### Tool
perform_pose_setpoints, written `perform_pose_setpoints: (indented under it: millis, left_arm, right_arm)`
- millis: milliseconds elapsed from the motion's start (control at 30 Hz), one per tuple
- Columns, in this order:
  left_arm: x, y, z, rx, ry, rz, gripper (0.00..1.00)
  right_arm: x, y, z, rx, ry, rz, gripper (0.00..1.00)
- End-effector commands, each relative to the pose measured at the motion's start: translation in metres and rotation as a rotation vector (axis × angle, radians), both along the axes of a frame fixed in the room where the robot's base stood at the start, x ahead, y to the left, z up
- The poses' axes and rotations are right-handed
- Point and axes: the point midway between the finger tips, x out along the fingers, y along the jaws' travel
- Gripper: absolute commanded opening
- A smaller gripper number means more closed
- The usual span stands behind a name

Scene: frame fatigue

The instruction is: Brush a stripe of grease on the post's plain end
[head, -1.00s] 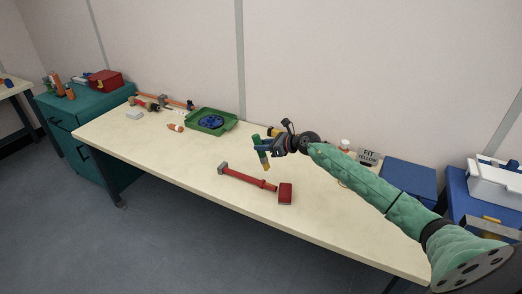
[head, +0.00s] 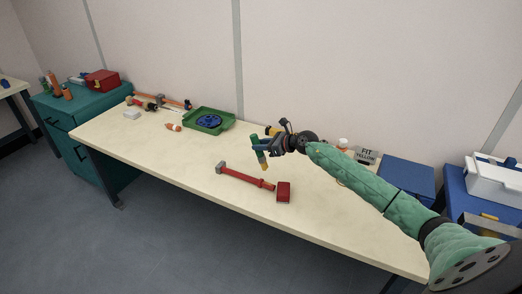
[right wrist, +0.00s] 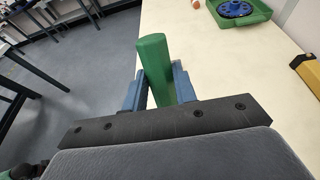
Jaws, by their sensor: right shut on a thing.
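My right gripper (head: 264,148) is shut on a green-handled brush (head: 255,143) with a yellowish lower end, held above the table and slightly tilted. In the right wrist view, the green handle (right wrist: 155,62) stands between the two blue fingers (right wrist: 158,92). The brush's lower end is hidden there. A red post (head: 245,177) lies on the table in front of the brush, with a grey piece at its left end. Its right end is at a red block (head: 284,190); I cannot tell whether they are joined. The brush is apart from the post. My left gripper is out of view.
A green tray (head: 228,122) with a blue disc (head: 208,121) stands at the back of the table. An orange-tipped small item (head: 173,127) lies to its left. The front left of the table (head: 160,160) is clear.

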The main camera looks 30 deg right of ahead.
Motion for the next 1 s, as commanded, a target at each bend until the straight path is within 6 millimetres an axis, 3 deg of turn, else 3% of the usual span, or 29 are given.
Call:
perform_pose_setpoints:
  millis: [333, 700, 833, 1000]
  left_arm:
    - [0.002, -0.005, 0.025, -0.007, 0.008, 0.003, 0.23]
    - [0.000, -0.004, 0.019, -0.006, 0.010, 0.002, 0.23]
    - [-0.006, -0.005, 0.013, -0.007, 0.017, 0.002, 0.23]
    - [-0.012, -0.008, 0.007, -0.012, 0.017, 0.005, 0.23]
  right_arm:
    - [0.000, 0.000, -0.007, 0.000, 0.000, 0.000, 0.05]
    - [0.006, 0.000, 0.004, -0.002, -0.003, 0.001, 0.05]
    - [0.020, 0.014, 0.022, 0.000, -0.005, 0.009, 0.05]
    - [0.039, 0.058, 0.042, 0.000, -0.005, 0.046, 0.05]
